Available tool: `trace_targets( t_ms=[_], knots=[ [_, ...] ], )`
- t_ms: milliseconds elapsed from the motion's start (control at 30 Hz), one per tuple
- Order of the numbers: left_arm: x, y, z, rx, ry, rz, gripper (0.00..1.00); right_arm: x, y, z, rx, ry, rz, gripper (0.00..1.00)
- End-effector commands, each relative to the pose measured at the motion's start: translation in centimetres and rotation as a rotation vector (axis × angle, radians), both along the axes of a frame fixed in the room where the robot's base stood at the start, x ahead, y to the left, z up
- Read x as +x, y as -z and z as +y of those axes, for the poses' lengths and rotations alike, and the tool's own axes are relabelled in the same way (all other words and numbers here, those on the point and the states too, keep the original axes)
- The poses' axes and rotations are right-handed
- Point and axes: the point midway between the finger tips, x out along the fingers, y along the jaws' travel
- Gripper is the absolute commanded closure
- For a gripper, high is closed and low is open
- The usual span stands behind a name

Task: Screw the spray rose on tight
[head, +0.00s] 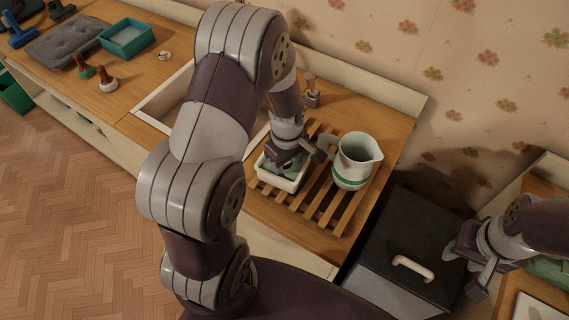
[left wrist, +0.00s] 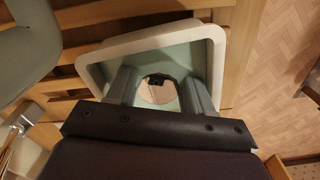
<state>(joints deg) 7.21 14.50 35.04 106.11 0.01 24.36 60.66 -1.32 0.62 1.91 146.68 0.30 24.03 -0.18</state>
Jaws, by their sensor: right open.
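My left gripper (head: 291,160) points down into a small white-rimmed tray (head: 270,176) on the slatted wooden rack. In the left wrist view its two fingers (left wrist: 158,88) stand apart inside the tray (left wrist: 222,48). A pale round disc (left wrist: 158,96) with a dark piece at its upper edge shows between them; I cannot tell whether they grip it or whether it is the spray rose. My right gripper (head: 478,267) is open at the right, near a green rounded object (head: 548,270) partly hidden by the arm. No spray rose is clearly recognisable.
A pale jug with a green band (head: 353,162) stands on the rack (head: 337,208), close right of the tray. A dark lidded box (head: 414,235) with a white handle is between the counters.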

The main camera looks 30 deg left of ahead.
Motion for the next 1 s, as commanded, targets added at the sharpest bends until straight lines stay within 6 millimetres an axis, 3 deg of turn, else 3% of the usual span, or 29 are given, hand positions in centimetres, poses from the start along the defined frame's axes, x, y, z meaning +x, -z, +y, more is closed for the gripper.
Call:
trace_targets(
  t_ms=[133,167,433,667,1000],
  knots=[
    [0.0,0.0,0.0,0.000,0.000,0.000,0.79,0.0,0.0,0.0,0.000,0.000,0.000,0.57],
    [0.0,0.0,0.0,0.000,0.000,0.000,0.83,0.0,0.0,0.0,0.000,0.000,0.000,0.57],
    [0.1,-0.5,0.0,0.000,0.000,-0.003,0.83,0.0,0.0,0.0,0.000,0.000,0.000,0.57],
    [0.1,-4.5,0.0,0.001,0.000,-0.007,0.83,0.0,-0.1,0.0,0.000,0.000,0.000,0.57],
    [-2.8,-9.0,-7.7,0.000,0.007,-0.003,0.83,0.0,0.2,0.0,0.000,0.000,0.000,0.57]
  ],
)
